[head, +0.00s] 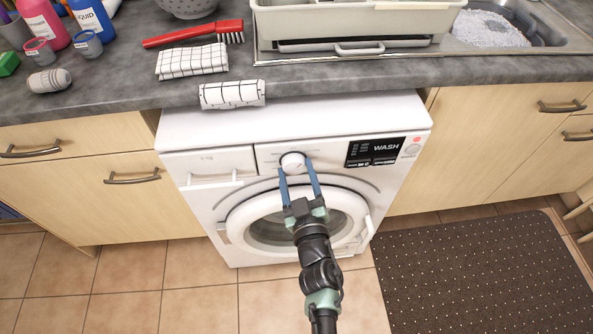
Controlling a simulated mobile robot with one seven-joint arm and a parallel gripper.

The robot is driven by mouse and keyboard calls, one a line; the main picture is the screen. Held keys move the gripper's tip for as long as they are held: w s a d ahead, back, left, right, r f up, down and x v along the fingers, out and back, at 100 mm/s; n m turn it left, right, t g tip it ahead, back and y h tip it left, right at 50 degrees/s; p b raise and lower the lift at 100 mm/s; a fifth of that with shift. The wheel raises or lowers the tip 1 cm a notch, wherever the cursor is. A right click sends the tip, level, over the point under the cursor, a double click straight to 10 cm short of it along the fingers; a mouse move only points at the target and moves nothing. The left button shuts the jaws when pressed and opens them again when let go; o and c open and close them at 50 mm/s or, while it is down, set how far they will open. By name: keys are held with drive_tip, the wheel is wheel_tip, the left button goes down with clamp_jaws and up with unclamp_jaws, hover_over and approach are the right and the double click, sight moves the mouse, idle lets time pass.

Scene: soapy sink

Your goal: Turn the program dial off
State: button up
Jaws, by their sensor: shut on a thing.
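The program dial (293,162) is a round white knob on the front panel of the white washing machine (300,117), left of the black "WASH" display (375,151). My gripper (296,170) reaches up to the panel from below. Its two blue fingers are on either side of the dial and shut on it. The dial's pointer mark is too small to read clearly. My gripper and arm hide part of the round door (245,213) below.
A grey worktop (125,58) overhangs the machine, with a checked cloth (232,93) draped over its edge. Wooden cabinets (510,130) flank the machine. A dark mat (480,275) lies on the tiles at right.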

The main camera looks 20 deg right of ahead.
drive_tip(key=n, duration=0.3)
drive_tip(key=shift+r+n+p, duration=0.1)
drive_tip(key=shift+n+p, duration=0.2)
drive_tip(key=shift+n, duration=1.7)
drive_tip(key=o, duration=1.4)
drive_tip(key=v, duration=1.3)
drive_tip(key=shift+r, duration=0.3)
